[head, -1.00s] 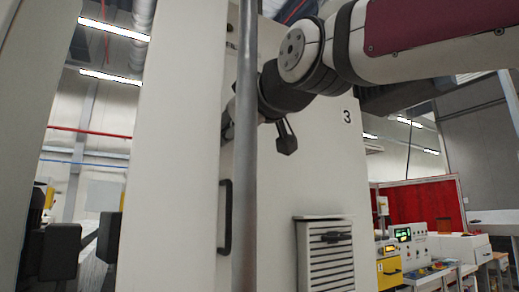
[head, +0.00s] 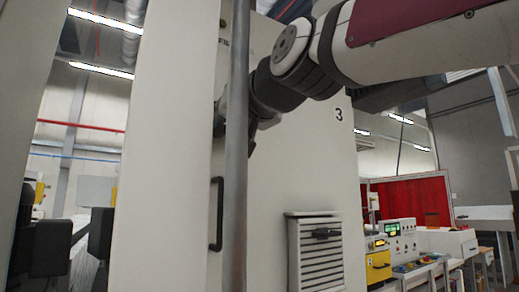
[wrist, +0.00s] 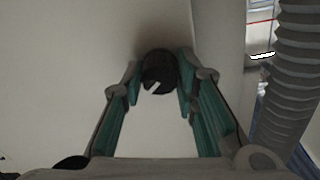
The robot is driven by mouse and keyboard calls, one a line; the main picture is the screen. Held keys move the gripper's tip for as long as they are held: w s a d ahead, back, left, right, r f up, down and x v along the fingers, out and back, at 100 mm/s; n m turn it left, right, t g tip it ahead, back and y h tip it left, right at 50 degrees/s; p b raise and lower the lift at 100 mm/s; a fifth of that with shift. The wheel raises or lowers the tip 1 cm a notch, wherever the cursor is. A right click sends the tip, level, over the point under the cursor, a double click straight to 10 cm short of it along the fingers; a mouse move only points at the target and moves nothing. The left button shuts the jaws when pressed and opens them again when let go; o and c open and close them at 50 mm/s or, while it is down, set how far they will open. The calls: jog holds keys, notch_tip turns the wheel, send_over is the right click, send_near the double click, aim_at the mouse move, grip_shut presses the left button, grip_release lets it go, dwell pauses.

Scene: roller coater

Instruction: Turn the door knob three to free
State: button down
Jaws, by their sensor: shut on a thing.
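The door knob (wrist: 160,66) is round and black with a pale notch on its face, in the upper middle of the wrist view. My gripper (wrist: 159,78) has its two teal-padded fingers on either side of the knob and is shut on it. The knob is on a pale panel, with a dark shadow around it. In the head view my gripper (head: 219,117) is at the pale cabinet (head: 300,165) marked 3, partly behind a grey vertical pole. The knob itself is hidden there.
The grey pole (head: 235,190) stands close in front of my wrist. A black handle (head: 216,215) and a louvred vent (head: 319,258) are lower on the cabinet. A ribbed grey hose (wrist: 294,75) runs along the right of the wrist view. Control panels (head: 397,243) stand at the lower right.

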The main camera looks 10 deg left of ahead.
jog(key=m+p, duration=0.1)
jog(key=m, duration=0.3)
jog(key=shift+m, duration=0.3)
jog(key=shift+m+p, duration=0.55)
jog(key=shift+m, duration=0.95)
jog(key=c, duration=1.2)
grip_release()
jog(key=shift+c, duration=0.2)
jog(key=v, duration=1.2)
jog(key=shift+f, duration=0.1)
